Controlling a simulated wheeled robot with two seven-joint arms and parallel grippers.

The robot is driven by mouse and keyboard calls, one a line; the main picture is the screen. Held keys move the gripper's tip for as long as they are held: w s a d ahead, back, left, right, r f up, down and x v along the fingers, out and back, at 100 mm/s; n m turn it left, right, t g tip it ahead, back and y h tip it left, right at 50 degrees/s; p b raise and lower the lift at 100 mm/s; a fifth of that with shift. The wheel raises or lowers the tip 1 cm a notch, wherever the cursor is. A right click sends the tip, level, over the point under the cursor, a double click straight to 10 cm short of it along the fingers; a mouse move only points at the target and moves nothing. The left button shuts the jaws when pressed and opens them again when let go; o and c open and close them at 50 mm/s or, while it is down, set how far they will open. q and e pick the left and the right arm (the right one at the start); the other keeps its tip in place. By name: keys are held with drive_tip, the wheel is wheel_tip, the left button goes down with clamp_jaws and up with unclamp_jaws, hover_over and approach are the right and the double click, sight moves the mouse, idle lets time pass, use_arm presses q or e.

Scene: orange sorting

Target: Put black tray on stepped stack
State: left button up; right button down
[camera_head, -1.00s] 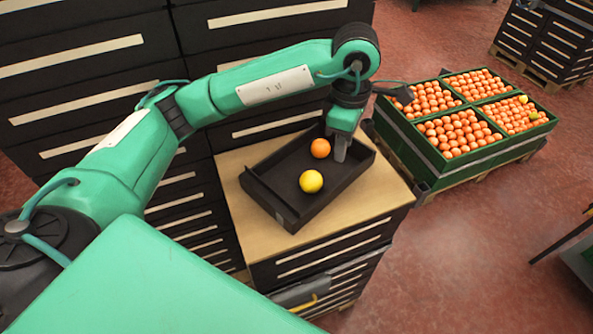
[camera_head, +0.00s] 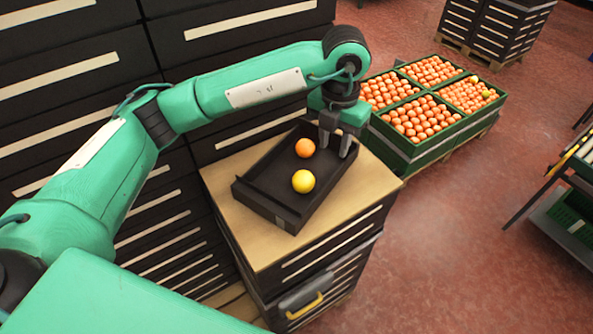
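A shallow black tray (camera_head: 262,199) lies on the light wooden top of a low stack. A yellow ball-shaped fruit (camera_head: 303,181) and an orange (camera_head: 304,148) lie in it. My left gripper (camera_head: 336,143) points down at the tray's far right end. I cannot tell if a finger touches the tray wall. Black stacks with pale strips rise behind and left, partly hidden by my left arm; which one is the stepped stack is unclear. My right gripper is not in view.
The wooden top (camera_head: 372,182) has bare room around the tray. A green crate (camera_head: 408,160) with several compartments of oranges stands on the floor to the right. A rack (camera_head: 565,185) is at the right edge. Red floor lies open between.

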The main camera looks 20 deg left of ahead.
sight(330, 180)
use_arm(q)
wheel_tip(330, 180, down, 8)
drive_tip(key=shift+r+p, duration=0.25)
drive_tip(key=shift+p, duration=0.6)
wheel_tip(330, 180, down, 4)
drive_tip(key=shift+s+d+p, duration=0.15)
drive_tip(key=shift+p, duration=1.05)
drive_tip(key=shift+f, duration=0.55)
clamp_jaws()
